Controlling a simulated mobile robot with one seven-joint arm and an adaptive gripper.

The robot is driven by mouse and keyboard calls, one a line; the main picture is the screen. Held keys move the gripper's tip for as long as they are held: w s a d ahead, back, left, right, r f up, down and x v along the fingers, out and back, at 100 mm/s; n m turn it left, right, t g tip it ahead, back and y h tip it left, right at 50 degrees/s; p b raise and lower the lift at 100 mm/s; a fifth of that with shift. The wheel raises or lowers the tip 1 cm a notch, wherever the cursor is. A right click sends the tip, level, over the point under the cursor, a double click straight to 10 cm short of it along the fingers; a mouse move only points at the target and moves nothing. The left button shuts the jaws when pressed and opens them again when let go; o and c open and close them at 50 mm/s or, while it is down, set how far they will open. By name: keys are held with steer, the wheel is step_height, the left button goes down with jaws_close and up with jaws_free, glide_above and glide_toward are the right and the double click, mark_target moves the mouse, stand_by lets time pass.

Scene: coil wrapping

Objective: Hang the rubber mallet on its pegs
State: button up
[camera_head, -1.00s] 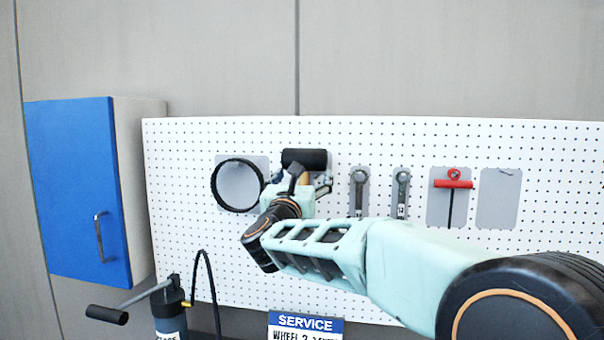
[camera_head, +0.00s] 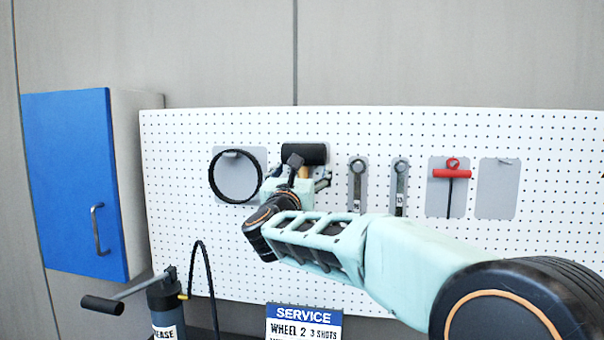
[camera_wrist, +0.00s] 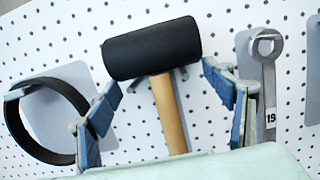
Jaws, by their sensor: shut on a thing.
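The rubber mallet (camera_head: 304,154) has a black cylindrical head and a wooden handle. It is upright, head on top, in front of a grey backing plate on the pegboard. In the wrist view the mallet head (camera_wrist: 152,48) lies slightly tilted, with the handle (camera_wrist: 169,115) running down between my fingers. A dark grey peg (camera_wrist: 181,74) shows just under the head beside the handle; whether the head rests on it I cannot tell.
A black ring (camera_head: 235,177) hangs left of the mallet. A wrench (camera_head: 357,185), a second wrench (camera_head: 400,187) and a red T-handle tool (camera_head: 452,174) hang to the right. An empty grey plate (camera_head: 496,188) is further right. A blue cabinet (camera_head: 75,185) stands left.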

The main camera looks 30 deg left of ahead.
steer(key=shift+r, duration=0.25)
